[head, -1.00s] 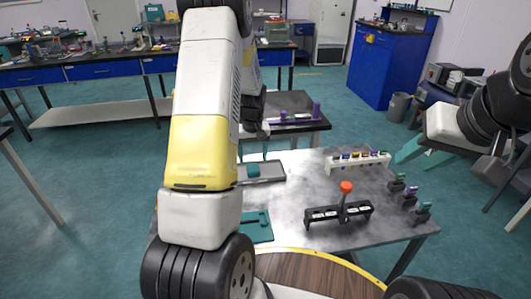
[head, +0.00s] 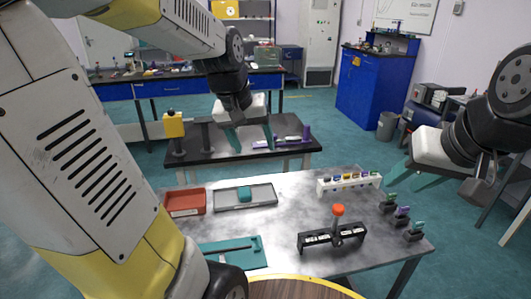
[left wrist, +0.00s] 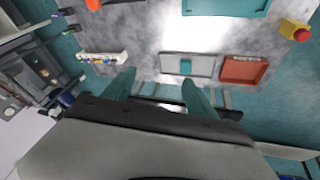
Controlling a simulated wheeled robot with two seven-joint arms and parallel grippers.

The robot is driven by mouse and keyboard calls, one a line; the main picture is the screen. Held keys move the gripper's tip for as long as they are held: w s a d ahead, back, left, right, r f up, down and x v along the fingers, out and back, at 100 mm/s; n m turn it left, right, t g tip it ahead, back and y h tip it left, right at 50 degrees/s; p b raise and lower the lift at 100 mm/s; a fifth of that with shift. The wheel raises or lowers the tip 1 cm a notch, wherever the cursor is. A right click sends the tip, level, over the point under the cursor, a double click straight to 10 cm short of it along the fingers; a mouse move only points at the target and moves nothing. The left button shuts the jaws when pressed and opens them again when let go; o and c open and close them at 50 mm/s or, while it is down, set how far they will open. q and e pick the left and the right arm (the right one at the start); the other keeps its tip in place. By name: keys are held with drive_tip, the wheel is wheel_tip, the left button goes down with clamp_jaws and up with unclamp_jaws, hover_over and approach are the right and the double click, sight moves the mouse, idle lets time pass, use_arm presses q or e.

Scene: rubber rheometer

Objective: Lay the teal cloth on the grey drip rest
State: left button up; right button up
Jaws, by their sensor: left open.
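A small teal block-like bundle, which looks like the folded teal cloth (head: 245,194), lies in a shallow grey tray, apparently the grey drip rest (head: 262,205). In the left wrist view the cloth (left wrist: 186,67) sits near the middle of the grey tray (left wrist: 203,67), with bare tray on both sides. My left gripper (head: 251,142) is open and empty, raised and apart from the cloth, and shows before the black rear table. Its two teal fingers (left wrist: 158,92) are spread in the left wrist view. My right gripper (head: 402,178) has its fingers apart and empty, right of the table.
A red tray (head: 185,203) stands left of the grey tray. A teal tray (head: 235,258) with a tool lies in front. A white rack of vials (head: 348,183), a black rack (head: 330,238) with an orange-topped item, and several small capped holders (head: 402,216) stand to the right.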

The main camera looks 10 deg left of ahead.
use_arm(q)
drive_tip(key=s+d+r+m+t, duration=0.1)
drive_tip(key=s+d, duration=0.1)
drive_tip(key=s, duration=0.4)
drive_tip(key=s+d+r+m, duration=0.1)
drive_tip(key=s+r, duration=0.1)
drive_tip(key=s, duration=0.3)
drive_tip(key=shift+s+d+t+h, duration=0.35)
drive_tip(key=shift+s+t+h, duration=0.05)
